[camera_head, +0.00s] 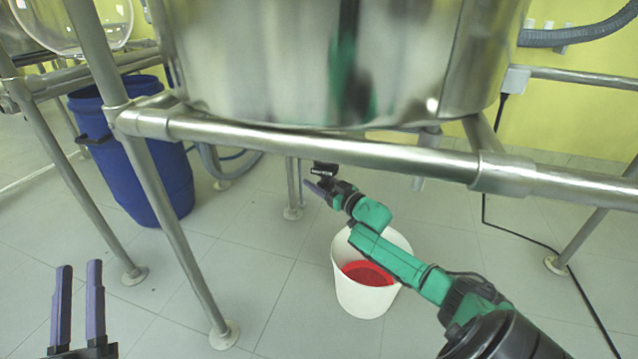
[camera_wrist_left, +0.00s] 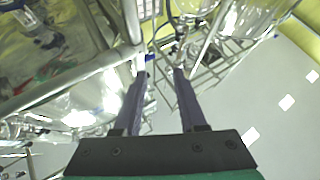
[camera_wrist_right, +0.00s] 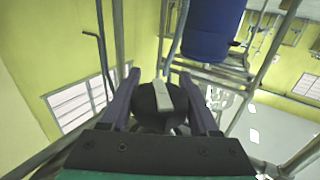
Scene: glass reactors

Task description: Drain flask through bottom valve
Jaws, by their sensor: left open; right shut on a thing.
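A large shiny steel vessel (camera_head: 250,60) hangs above a pipe frame at the top of the head view; the flask itself cannot be made out there. My right gripper (camera_head: 312,187) is under the vessel, beside a small black valve part (camera_head: 325,168). My left gripper (camera_head: 79,266) is open and empty at the lower left.
A steel rail (camera_head: 300,145) crosses in front of my right gripper, and slanted frame legs (camera_head: 165,205) stand to its left. A blue barrel (camera_head: 140,165) stands at the back left. A black cable (camera_head: 520,235) runs down at the right.

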